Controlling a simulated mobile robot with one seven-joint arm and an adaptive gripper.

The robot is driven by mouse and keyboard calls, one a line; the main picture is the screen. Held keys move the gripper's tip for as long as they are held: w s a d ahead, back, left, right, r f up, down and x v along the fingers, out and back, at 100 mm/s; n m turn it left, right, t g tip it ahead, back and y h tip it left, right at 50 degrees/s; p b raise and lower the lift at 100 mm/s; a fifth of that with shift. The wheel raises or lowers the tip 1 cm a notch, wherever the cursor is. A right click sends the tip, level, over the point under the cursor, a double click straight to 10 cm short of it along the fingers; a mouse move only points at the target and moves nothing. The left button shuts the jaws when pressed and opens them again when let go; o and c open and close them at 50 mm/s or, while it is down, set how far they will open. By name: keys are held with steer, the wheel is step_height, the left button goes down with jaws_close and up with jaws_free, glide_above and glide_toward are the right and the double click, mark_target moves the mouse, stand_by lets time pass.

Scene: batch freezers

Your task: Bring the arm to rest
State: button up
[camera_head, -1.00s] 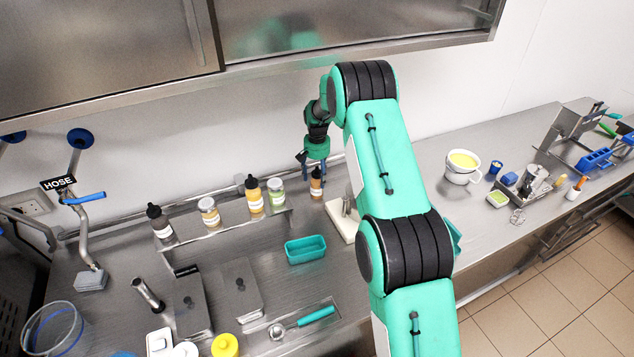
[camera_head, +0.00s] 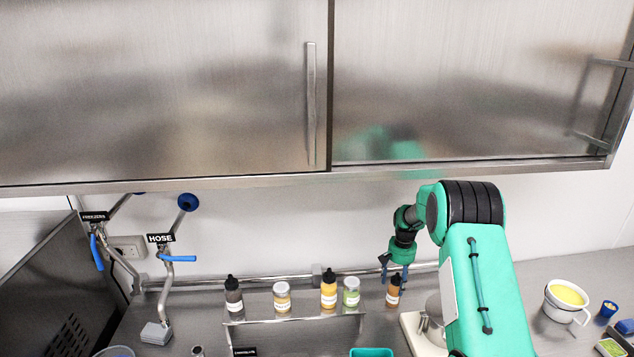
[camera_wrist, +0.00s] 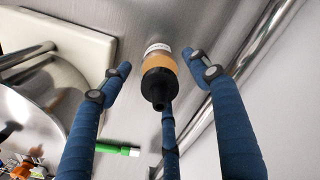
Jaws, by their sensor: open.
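My gripper (camera_head: 396,272) hangs fingers down at the back of the counter, just above a small amber bottle (camera_head: 393,293) with a dark cap. In the wrist view the blue fingers (camera_wrist: 165,82) are spread apart. The same amber bottle (camera_wrist: 160,68) shows between and beyond them, its black nozzle towards the camera, with a visible gap on each side. My arm is bent, its upper links on the right of the head view.
A bottle row (camera_head: 329,291) stands left of my gripper along the back ledge. A steel wall cabinet (camera_head: 480,80) hangs above. A white board (camera_head: 412,325) lies beside my arm. A bowl of yellow liquid (camera_head: 567,296) stands right. Hose fittings (camera_head: 165,280) stand left.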

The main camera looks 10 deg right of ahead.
steer(key=b, duration=0.2)
steer(key=r+y+b, duration=0.1)
steer(key=b, duration=0.1)
steer(key=shift+s+d+r+t, duration=0.2)
steer(key=shift+r+t, duration=0.05)
steer(key=shift+t, duration=0.15)
steer(key=s+a+r+n+t+b, duration=0.15)
steer(key=s+a+r, duration=0.25)
steer(key=s+r, duration=0.4)
steer(key=s+a+r+b, duration=0.2)
steer(key=s+a+r, duration=0.3)
steer(key=s+r, duration=0.3)
steer(key=s+a+r+n+t+b, duration=0.15)
steer(key=s+a+r, duration=0.25)
steer(key=s+r, duration=0.5)
steer(key=s+a+r+n+t, duration=0.1)
steer(key=s+a, duration=0.2)
steer(key=s, duration=1.2)
steer(key=s+a+r+n+h+b, duration=0.1)
steer(key=s+a, duration=0.3)
steer(key=s, duration=1)
steer(key=shift+s+t, duration=0.4)
